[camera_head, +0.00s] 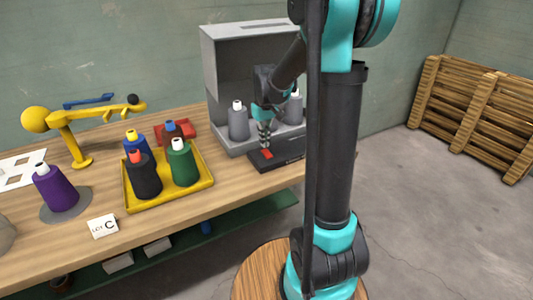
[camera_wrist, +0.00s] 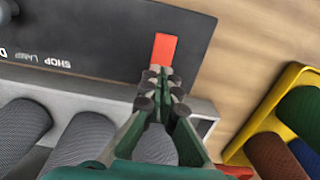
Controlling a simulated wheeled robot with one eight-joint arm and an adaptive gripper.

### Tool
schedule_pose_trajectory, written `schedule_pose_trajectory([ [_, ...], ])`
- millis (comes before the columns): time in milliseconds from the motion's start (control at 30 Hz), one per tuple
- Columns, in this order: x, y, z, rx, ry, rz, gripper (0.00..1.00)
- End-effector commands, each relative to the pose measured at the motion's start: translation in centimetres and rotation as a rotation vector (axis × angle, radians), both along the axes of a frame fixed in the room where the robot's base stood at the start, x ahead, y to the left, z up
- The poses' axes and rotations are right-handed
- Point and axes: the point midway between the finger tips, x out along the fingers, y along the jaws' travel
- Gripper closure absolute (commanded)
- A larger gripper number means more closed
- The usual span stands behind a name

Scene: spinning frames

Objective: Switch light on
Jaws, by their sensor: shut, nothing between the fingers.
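A black switch box (camera_head: 289,153) sits on the workbench in front of the grey cabinet. A red switch (camera_head: 267,154) is at its left end. In the wrist view the black box (camera_wrist: 105,40) carries upside-down white lettering reading "SHOP LAMP", and the red switch (camera_wrist: 164,47) lies near its edge. My gripper (camera_head: 265,143) points down just over the red switch. In the wrist view my closed fingertips (camera_wrist: 160,73) are at the near end of the red switch, with nothing between them. I cannot tell whether they touch it. The fingertips hide part of the switch's near end.
The grey cabinet (camera_head: 222,75) with grey cones stands close behind my gripper. A yellow tray (camera_head: 205,184) with several coloured cones is to the left. A yellow jointed stand (camera_head: 66,135), purple cone (camera_head: 57,190) and "LOT C" card (camera_head: 103,227) are further left. Pallets (camera_head: 480,110) lean on the wall.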

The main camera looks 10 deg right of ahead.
Motion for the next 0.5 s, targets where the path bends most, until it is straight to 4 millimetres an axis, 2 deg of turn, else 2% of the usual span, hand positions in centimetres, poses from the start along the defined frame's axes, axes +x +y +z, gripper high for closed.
schedule_pose_trajectory([
  [500, 0.02, 0.01, -0.37, 0.0, 0.0, 0.0, 1.0],
])
